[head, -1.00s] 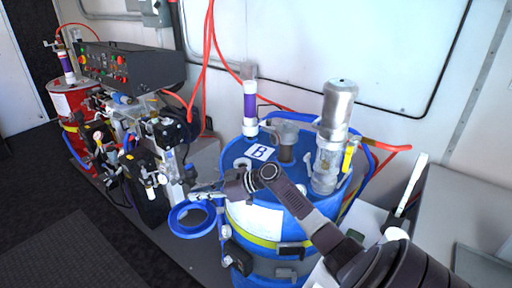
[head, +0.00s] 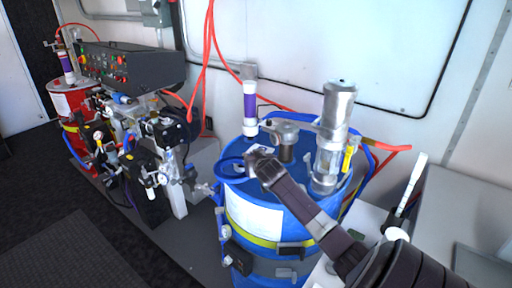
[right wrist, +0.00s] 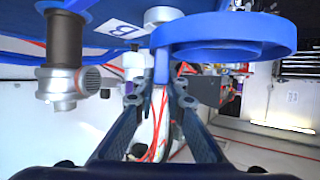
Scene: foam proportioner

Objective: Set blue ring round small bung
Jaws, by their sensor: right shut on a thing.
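My right gripper (head: 254,160) is shut on the blue ring (head: 230,170). In the right wrist view the ring (right wrist: 225,38) is a wide, shallow band, with its blue tab between the fingertips (right wrist: 160,85). The ring is over the left part of the blue drum's top (head: 236,190). I cannot tell whether it touches the top. I cannot make out the small bung clearly; the gripper and ring cover part of the drum top. My left gripper is not in view.
A silver pump (head: 332,135) stands on the drum's right side. A grey pipe fitting (head: 287,140) and a purple-and-white tube (head: 250,108) are behind the gripper. Red hoses (head: 209,50) hang at the back. Machinery with valves (head: 165,150) stands left of the drum.

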